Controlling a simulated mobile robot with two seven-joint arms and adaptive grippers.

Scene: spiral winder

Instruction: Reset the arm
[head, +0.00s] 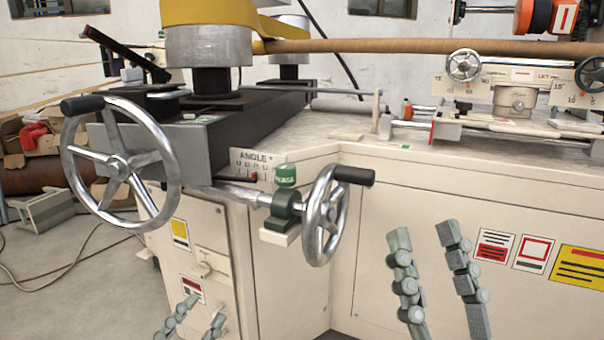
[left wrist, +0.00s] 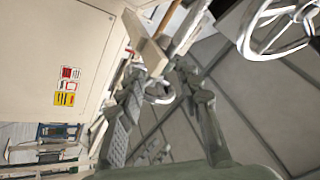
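My left gripper (head: 204,308) is low at the bottom left of the head view, in front of the cream machine's lower cabinet. Its two fingers are apart; in the left wrist view (left wrist: 160,72) they also stand apart, and I see no object held between them. My right gripper (head: 422,232) is upright at the bottom right of the head view, in front of the cream side panel. Its fingers are apart with only the panel showing between them. Neither gripper visibly touches the machine. Most of both arms is out of view.
A large handwheel (head: 118,165) and a smaller handwheel (head: 325,214) stick out from the machine (head: 300,270) above the left gripper. Warning labels (head: 495,246) sit beside the right gripper. A grey crate (head: 42,222) and cables lie on the floor at left.

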